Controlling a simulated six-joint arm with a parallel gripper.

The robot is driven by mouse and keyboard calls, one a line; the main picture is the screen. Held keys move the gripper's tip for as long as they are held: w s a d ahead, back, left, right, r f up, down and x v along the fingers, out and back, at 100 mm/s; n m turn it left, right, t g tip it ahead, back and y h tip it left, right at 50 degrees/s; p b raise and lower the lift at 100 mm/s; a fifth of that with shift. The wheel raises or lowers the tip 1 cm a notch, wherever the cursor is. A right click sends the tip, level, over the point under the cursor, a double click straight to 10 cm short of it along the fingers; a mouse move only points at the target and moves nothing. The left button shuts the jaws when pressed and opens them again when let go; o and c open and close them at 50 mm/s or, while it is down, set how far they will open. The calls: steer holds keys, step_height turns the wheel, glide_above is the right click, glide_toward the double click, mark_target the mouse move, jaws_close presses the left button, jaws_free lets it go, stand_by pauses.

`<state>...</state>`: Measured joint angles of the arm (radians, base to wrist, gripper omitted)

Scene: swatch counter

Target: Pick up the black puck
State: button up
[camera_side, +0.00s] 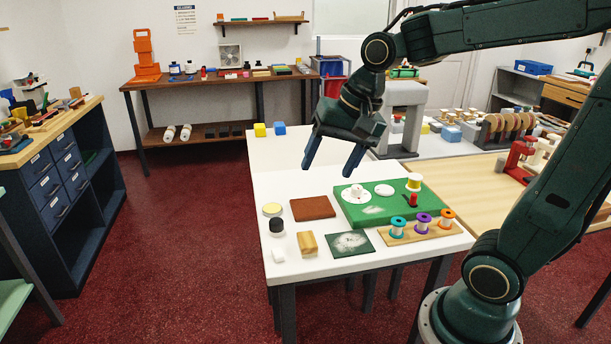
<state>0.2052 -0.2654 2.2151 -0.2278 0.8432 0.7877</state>
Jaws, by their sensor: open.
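The black puck (276,226) sits on the white table (341,277) near its left edge, in the front half. It is a short dark cylinder standing flat. My gripper (329,169) is above the table, up and to the right of the puck in the picture. Its two blue fingers are spread apart and point down, with nothing between them. The gripper is clearly apart from the puck and the other things on the table.
A brown slab (312,208) lies to the right. A green board (384,205) and a spool rack (420,232) fill the right side.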

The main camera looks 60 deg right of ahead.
steer(key=w+d+f+m+g+y, duration=0.1)
steer(key=w+d+f+m, duration=0.4)
steer(key=w+m, duration=0.35)
steer(key=m+y, duration=0.2)
steer(key=m, duration=0.5)
glide_toward(277, 220)
steer(key=shift+x, duration=2.7)
steer(key=shift+f, duration=0.15)
steer(key=shift+x, duration=2.45)
steer(key=shift+a, duration=0.1)
steer(key=c, duration=1)
